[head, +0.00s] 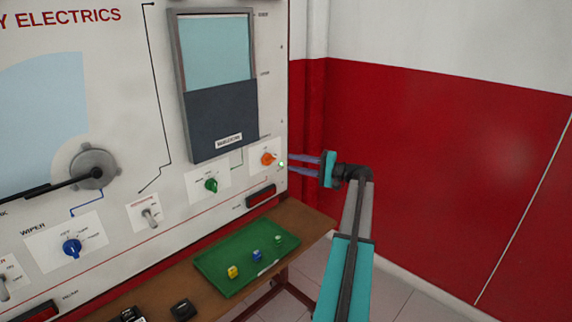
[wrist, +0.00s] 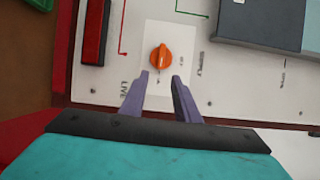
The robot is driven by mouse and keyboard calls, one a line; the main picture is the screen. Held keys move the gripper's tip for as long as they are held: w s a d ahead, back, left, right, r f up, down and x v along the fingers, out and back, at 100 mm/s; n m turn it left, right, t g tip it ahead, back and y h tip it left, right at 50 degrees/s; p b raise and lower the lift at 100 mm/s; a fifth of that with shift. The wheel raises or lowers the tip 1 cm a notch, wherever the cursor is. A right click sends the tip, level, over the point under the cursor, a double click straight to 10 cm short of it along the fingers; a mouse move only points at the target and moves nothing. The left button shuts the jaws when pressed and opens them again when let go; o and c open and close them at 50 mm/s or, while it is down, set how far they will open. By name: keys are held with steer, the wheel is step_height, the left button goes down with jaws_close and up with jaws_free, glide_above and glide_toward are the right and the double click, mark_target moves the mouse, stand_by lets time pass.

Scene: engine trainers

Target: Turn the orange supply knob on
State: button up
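The orange supply knob (head: 267,159) sits on a white plate at the right edge of the trainer panel. In the wrist view the orange knob (wrist: 162,57) is just beyond my fingertips, between their lines, with its ridge close to upright in that picture. My gripper (head: 289,164) comes from the right with its purple fingers pointing at the panel, close to the knob. In the wrist view my gripper (wrist: 160,76) has its two fingers apart with nothing between them. Whether the fingertips touch the plate cannot be told.
A green knob (head: 211,185), a toggle switch (head: 150,217) and a blue wiper knob (head: 72,247) are on the same panel. Below, a bench (head: 305,222) carries a green tray (head: 213,262) with small coloured pieces. A red and white wall (head: 450,150) stands at right.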

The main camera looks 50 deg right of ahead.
steer(key=v, duration=0.7)
steer(key=shift+b, duration=0.45)
steer(key=shift+s, duration=0.15)
